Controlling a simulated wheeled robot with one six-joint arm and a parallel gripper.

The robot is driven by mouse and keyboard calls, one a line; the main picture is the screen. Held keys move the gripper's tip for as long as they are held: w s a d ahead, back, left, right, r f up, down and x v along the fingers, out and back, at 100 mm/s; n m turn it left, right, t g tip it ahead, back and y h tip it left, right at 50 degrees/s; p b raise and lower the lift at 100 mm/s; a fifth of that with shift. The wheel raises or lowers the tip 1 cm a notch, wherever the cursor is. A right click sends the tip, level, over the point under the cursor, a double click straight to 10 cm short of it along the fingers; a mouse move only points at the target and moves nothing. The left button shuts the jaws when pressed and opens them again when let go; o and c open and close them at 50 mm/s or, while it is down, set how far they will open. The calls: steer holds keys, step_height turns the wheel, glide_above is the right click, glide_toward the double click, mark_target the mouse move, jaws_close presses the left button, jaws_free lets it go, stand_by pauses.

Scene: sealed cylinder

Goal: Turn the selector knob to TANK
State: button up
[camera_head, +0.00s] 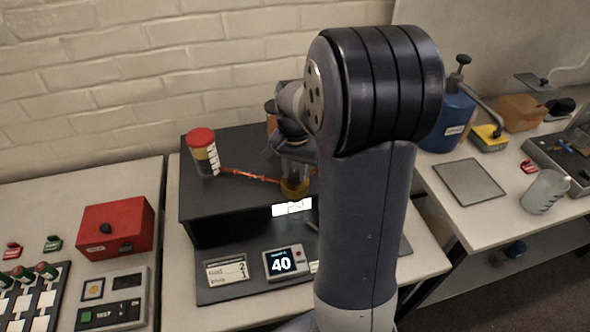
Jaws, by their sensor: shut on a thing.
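A yellow-brown round piece (296,188), which looks like the selector knob, sits near the front edge of the black raised box (230,198). My gripper (294,174) points down at it from above and is shut on it. My arm hides the right side of the box and part of the gripper. A white label (292,208) is on the box front below the knob; its words are too small to read, so I cannot tell the knob's setting. An orange-red hose (250,175) runs from the red-capped cylinder (203,152) to near the knob.
A display (281,264) reading 40 and a printed card (227,271) stand before the box. A red box (114,229) and a TEST panel (112,302) are on the left table.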

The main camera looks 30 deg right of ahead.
mark_target(295, 174)
stand_by(0.3)
steer(key=o, duration=1)
step_height(295, 174, up, 11)
steer(key=shift+b, duration=0.4)
steer(key=shift+f, duration=0.15)
step_height(295, 174, down, 11)
steer(key=shift+r+p, duration=0.1)
steer(key=shift+p, duration=0.35)
steer(key=shift+r, duration=0.1)
